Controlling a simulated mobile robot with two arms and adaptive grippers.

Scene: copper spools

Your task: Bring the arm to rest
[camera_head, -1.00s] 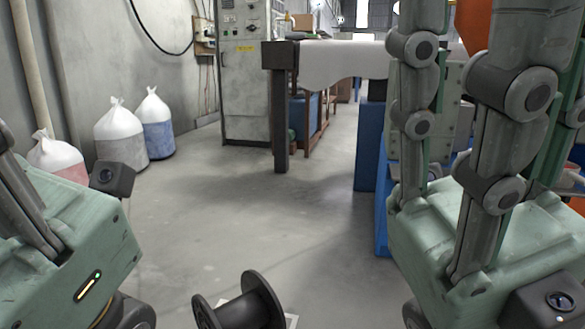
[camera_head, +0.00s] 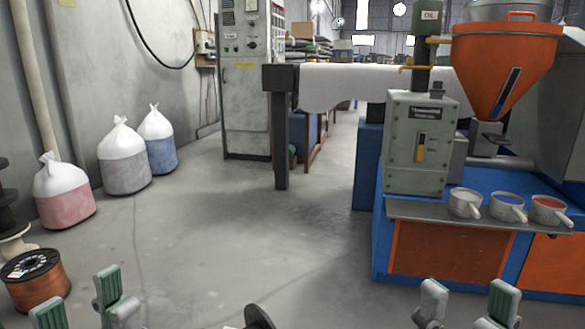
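My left gripper (camera_head: 80,303) points up at the bottom left of the head view. Its green-padded fingers stand apart with nothing between them. My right gripper (camera_head: 466,304) shows at the bottom right, with its grey fingertips apart and nothing between them. The lower parts of both grippers are cut off by the frame edge.
Tied bags (camera_head: 65,192) stand along the left wall. A blue and orange machine bench (camera_head: 450,249) with small pans (camera_head: 508,206) and an orange hopper (camera_head: 505,62) stands on the right, behind my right gripper. The middle floor (camera_head: 215,235) is clear.

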